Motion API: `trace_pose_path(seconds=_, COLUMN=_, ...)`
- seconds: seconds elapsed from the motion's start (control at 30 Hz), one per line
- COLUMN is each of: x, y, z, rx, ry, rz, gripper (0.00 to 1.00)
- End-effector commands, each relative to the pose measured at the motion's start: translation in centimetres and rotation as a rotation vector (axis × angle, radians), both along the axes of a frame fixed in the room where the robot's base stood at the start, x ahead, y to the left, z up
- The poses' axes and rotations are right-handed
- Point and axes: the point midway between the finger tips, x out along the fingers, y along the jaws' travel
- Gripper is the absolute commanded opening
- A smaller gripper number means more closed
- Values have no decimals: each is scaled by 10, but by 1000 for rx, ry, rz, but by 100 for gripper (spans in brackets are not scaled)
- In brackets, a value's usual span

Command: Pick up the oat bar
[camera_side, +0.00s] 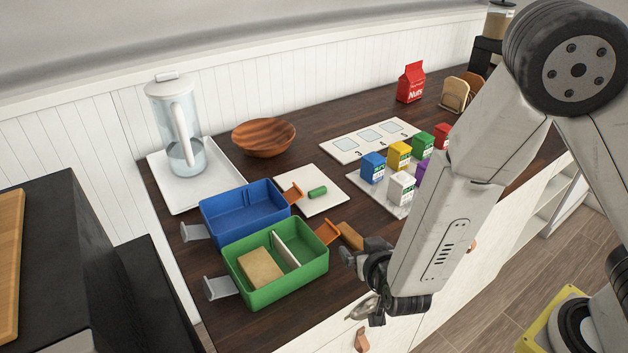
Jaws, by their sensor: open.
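A small tan-brown bar (350,236), which looks like the oat bar, lies on the dark wooden counter. It is just right of the green lunch box's orange latch, and my arm is close beside its right end. My gripper (354,281) is open, at the counter's front edge, below and slightly right of the bar in the picture. Nothing shows between its fingers. The wrist partly hides the fingers, and I cannot tell its height above the counter.
The green lunch box (287,289) holds a bread-coloured block and a divider. An open blue box (245,208) stands behind it. A white board (327,204) carries a green roll. Several small cartons stand on a tray (363,188). A wooden bowl (263,138) and a pitcher (180,128) are farther back.

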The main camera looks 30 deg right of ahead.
Motion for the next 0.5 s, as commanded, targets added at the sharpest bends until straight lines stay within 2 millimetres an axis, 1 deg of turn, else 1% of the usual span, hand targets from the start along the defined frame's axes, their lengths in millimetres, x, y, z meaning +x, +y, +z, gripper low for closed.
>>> trace_pose_path(seconds=0.1, x=5, y=-2, z=-3, rx=1, ry=1, rz=-1, gripper=100)
trace_pose_path(seconds=0.37, x=7, y=-3, z=-4, rx=1, ry=1, rz=0, gripper=100)
trace_pose_path(seconds=0.5, x=14, y=-8, z=-9, rx=0, ry=1, rz=-2, gripper=100)
